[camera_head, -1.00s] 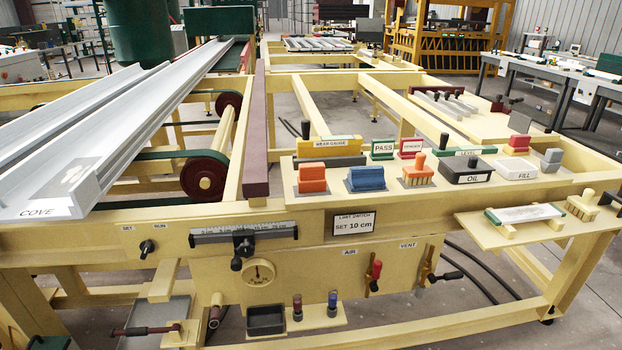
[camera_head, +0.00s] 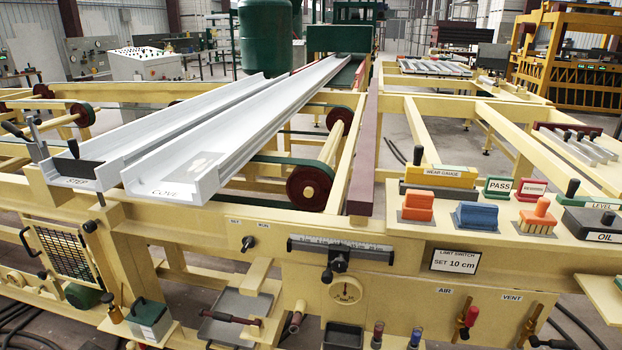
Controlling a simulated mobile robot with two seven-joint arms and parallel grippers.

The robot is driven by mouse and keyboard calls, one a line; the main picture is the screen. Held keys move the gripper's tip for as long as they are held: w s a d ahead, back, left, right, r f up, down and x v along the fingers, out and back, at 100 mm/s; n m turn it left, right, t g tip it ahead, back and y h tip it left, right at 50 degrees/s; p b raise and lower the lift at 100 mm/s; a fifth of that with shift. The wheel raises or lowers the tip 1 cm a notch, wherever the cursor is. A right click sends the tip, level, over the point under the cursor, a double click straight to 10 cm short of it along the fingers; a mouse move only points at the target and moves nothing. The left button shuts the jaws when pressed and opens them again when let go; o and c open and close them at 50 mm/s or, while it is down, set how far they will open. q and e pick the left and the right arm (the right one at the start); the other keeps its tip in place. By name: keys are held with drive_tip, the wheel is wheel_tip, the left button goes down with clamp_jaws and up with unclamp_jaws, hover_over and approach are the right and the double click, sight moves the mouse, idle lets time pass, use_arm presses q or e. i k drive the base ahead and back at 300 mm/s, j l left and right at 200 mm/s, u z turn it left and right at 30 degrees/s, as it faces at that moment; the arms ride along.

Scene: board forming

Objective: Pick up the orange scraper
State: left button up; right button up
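An orange block-shaped tool (camera_head: 418,204), which looks like the orange scraper, stands on a small dark base on the cream shelf at the right of the machine front. A blue block-shaped tool (camera_head: 476,216) of similar shape stands just to its right. An orange brush-like tool (camera_head: 538,216) with a knob and pale bristles stands further right. Neither of my grippers shows in the head view, so nothing is seen touching these tools.
A wear gauge block (camera_head: 441,176) with an upright black handle stands behind the scraper. Green PASS (camera_head: 499,187) and red signs stand behind the other tools. A dark OIL box (camera_head: 594,222) is at the right. A maroon beam (camera_head: 365,160) runs left of the shelf.

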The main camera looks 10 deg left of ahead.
sight(417, 205)
drive_tip(key=i+j, duration=0.45)
drive_tip(key=i+j+z, duration=0.1)
drive_tip(key=i+j, duration=0.3)
drive_tip(key=j, duration=0.2)
